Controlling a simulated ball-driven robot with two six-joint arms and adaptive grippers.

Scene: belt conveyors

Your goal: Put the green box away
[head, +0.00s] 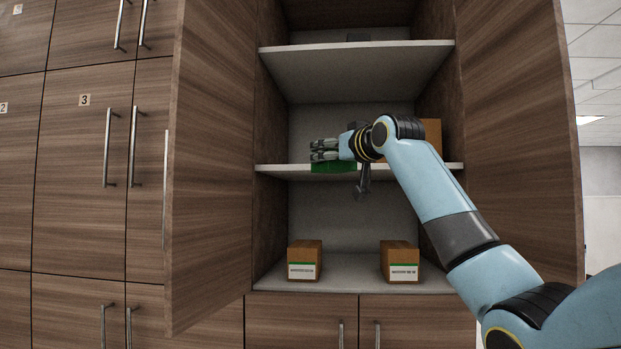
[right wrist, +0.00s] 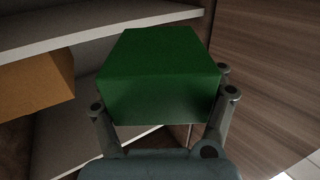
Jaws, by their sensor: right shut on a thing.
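The green box (head: 334,168) shows in the head view at the front edge of the middle shelf (head: 280,169), partly hidden by my right gripper (head: 324,150). In the right wrist view the green box (right wrist: 160,80) fills the middle, between the two fingers of my right gripper (right wrist: 164,100), which is shut on it. I cannot tell whether the box touches the shelf. The cabinet (head: 215,150) stands open around the shelves. My left gripper is not in view.
A brown box (head: 432,132) stands at the right of the middle shelf, partly behind my arm. Two brown labelled boxes, left (head: 304,260) and right (head: 399,262), stand on the bottom shelf with free room between them. Open doors flank the cabinet.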

